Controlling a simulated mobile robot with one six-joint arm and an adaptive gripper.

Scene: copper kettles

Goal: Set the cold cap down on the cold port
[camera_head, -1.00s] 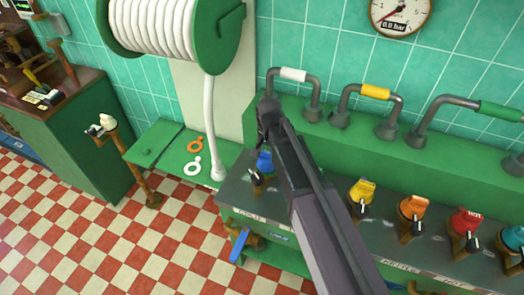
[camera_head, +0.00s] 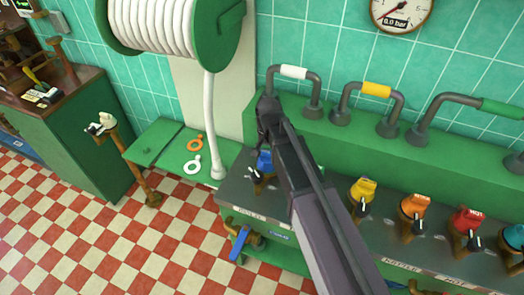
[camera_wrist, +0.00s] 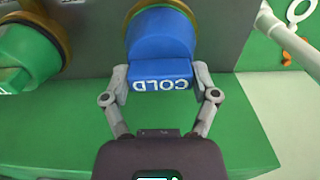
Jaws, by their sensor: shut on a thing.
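The cold cap (camera_wrist: 160,77) is blue with white COLD lettering, upside down in the wrist view. My gripper (camera_wrist: 160,82) is shut on its front block, one finger on each side. A brass ring (camera_wrist: 128,14) shows at the cap's far edge, at the grey panel; I cannot tell whether the cap is fully seated on the port there. In the head view the blue cap (camera_head: 264,160) is at the left end of the grey panel, and my gripper (camera_head: 266,135) is partly hidden by my own arm.
Yellow (camera_head: 362,189), orange (camera_head: 414,206) and red (camera_head: 466,220) caps stand along the panel to the right. Pipe handles (camera_head: 293,72) rise behind. A white hose (camera_head: 209,125) hangs to the left, near white (camera_head: 192,165) and orange (camera_head: 196,143) rings.

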